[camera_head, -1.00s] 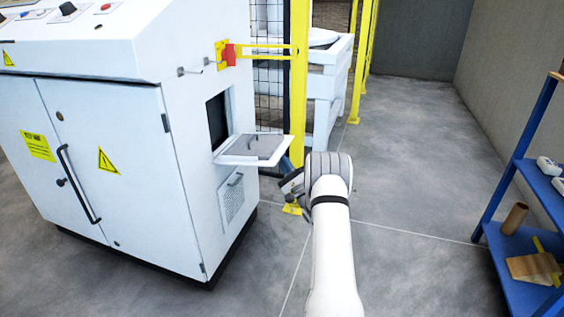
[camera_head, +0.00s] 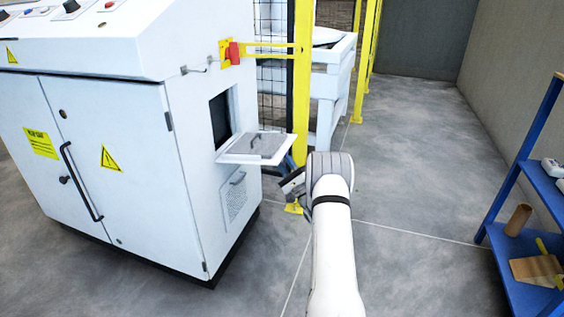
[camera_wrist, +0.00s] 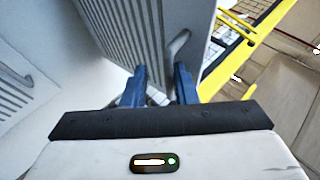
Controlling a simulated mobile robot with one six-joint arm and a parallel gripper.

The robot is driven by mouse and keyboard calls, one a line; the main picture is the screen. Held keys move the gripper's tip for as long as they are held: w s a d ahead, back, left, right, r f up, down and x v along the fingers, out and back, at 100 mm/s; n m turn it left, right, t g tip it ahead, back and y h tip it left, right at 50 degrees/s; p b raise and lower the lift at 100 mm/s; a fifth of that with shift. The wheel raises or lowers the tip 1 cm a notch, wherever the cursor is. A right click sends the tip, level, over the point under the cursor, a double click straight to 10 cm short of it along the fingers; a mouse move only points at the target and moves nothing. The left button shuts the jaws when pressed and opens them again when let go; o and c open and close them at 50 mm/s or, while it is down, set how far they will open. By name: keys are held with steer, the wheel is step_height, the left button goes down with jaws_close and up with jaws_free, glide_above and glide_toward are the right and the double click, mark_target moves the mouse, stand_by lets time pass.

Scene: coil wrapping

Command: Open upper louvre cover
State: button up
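The upper louvre cover (camera_head: 240,157) is swung out from the cabinet side and lies almost level, beside a dark opening (camera_head: 219,115). In the head view my gripper (camera_head: 288,167) is at the cover's outer right end, mostly hidden by my wrist.
A lower louvre cover (camera_head: 235,198) is shut below the opening. The white cabinet (camera_head: 130,180) stands at left. A yellow post (camera_head: 302,80) with mesh fence is just behind the cover. A blue shelf (camera_head: 510,190) stands at right. The floor between is clear.

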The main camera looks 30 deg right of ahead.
steer(key=p+v, duration=0.2)
steer(key=v, duration=0.5)
steer(key=shift+s+f, duration=0.25)
steer(key=shift+d, duration=0.1)
